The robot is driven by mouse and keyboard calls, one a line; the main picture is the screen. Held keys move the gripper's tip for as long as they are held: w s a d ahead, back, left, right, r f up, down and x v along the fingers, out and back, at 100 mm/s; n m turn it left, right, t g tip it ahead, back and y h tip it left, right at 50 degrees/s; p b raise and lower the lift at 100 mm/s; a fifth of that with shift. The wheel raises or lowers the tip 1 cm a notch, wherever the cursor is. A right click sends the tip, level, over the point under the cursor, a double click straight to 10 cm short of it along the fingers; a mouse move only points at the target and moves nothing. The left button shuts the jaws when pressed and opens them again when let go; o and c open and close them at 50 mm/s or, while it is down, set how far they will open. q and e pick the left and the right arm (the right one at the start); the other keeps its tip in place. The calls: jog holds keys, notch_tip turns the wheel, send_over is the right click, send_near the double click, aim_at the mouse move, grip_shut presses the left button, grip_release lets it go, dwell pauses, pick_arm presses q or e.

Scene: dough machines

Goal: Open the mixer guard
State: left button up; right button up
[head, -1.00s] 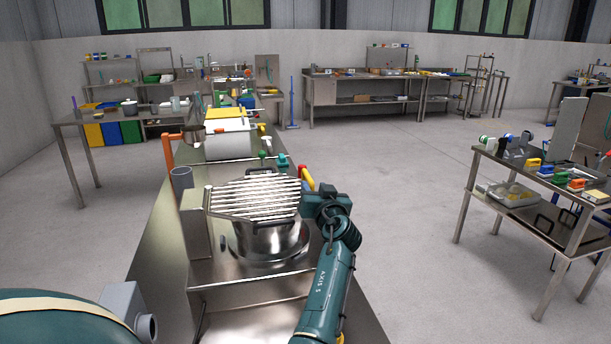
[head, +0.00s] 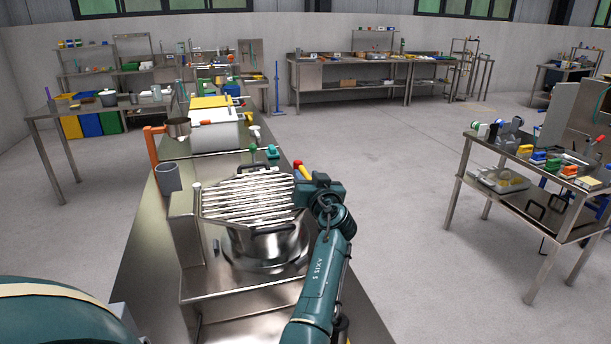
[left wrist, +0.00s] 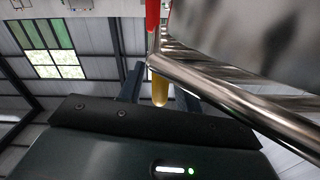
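The mixer guard (head: 250,197), a grille of pale metal bars, lies over the steel mixer bowl (head: 262,250) in the head view. It looks close to level. My left gripper (head: 309,186) is at the guard's right edge; its fingertips are hard to make out there. In the left wrist view, my left gripper (left wrist: 160,88) has its two dark fingers apart. A shiny guard bar (left wrist: 225,95) crosses in front of the fingers; whether they touch it I cannot tell. A yellow piece and a red piece show near the fingers. My right gripper is out of view.
The mixer stands on a long steel table. A grey cup (head: 168,178), an orange upright (head: 152,147) and a white box (head: 215,133) stand beyond it. A side table (head: 530,178) with small tools is at the right. The floor between is clear.

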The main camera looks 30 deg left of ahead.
pick_arm(q)
jog(key=shift+c, duration=0.5)
grip_shut()
